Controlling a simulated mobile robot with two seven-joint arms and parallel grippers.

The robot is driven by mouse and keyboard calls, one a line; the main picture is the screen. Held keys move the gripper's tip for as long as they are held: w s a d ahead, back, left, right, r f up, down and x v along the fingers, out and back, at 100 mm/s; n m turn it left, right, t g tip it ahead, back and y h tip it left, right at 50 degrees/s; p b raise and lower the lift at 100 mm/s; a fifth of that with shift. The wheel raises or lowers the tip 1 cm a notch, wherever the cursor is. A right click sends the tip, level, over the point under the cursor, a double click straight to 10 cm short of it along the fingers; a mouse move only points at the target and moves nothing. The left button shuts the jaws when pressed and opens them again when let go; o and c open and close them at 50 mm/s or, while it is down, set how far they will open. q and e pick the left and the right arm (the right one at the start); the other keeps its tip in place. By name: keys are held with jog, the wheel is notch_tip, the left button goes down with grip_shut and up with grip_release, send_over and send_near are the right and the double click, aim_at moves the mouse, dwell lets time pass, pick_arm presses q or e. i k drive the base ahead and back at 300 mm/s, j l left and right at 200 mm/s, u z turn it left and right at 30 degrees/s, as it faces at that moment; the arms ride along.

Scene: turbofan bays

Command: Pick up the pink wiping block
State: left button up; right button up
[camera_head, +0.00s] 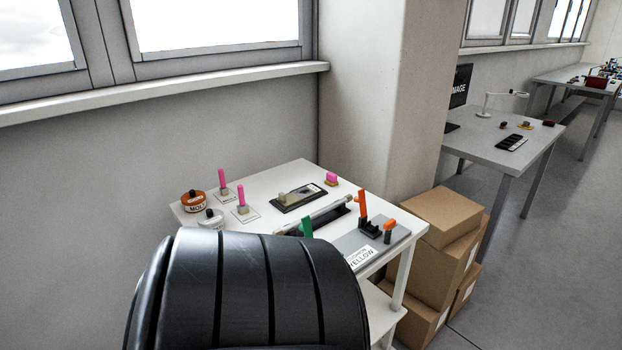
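Two upright pink pieces, one at the left (222,176) and one nearer the middle (241,193), stand in grey-and-yellowish holders on white cards. From here I cannot tell for certain which pink piece is the wiping block; the one at the back right looks most like a block. Neither of my grippers is in view.
A dark tray (299,198) and an orange-handled tool (363,204) are on top. Cardboard boxes (441,216) stand at right.

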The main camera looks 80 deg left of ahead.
aim_at(332, 180)
jog(key=i+j+u, duration=0.1)
jog(key=i+u, duration=0.2)
jog(key=u, duration=0.15)
jog(key=i+u, duration=0.25)
jog(key=u, duration=0.15)
jog(key=i+l+u, duration=0.15)
jog(key=i+u, duration=0.15)
jog(key=u, duration=0.15)
jog(key=i+l+u, duration=0.2)
jog(key=u, duration=0.25)
jog(key=i+l+u, duration=0.15)
jog(key=u, duration=0.3)
jog(key=i+l+u, duration=0.2)
jog(key=u, duration=0.2)
jog(key=i+l+u, duration=0.1)
jog(key=u, duration=0.35)
jog(key=l+u, duration=0.4)
jog(key=i, duration=0.05)
